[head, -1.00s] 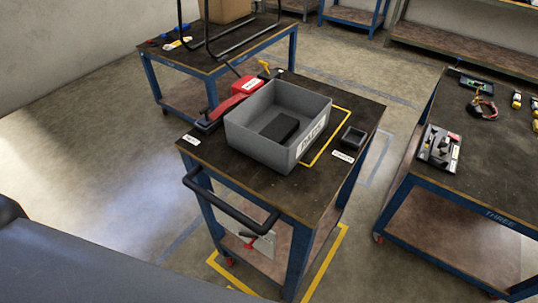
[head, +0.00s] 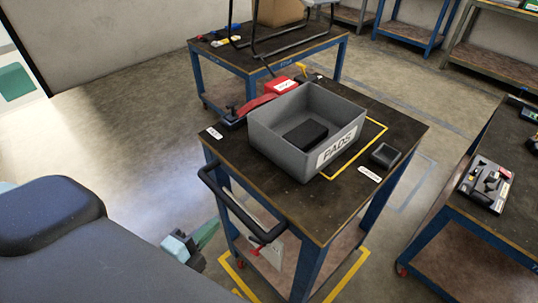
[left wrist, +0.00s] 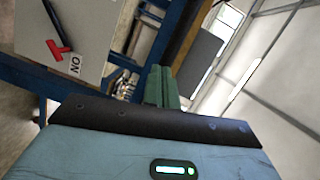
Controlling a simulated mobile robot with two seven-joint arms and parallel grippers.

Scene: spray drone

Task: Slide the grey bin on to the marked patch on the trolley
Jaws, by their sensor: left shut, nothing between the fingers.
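The grey bin (head: 277,148), with a PADS label on its front and a black block (head: 305,134) inside, stands on the dark top of the trolley (head: 290,190). The marked patch is a yellow outline (head: 360,150). It shows along the bin's right side, and the bin hides the rest. My left gripper (head: 207,232) is low beside the trolley's left front, below the top and apart from the bin. Its green fingers (left wrist: 162,86) are together and empty in the left wrist view. My right gripper is not in view.
The trolley has a black push handle (head: 235,205) at its front left. A small dark tray (head: 385,155) sits right of the patch. A red tool (head: 255,103) and red box (head: 281,86) lie behind the bin. Other blue-framed tables stand behind and to the right.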

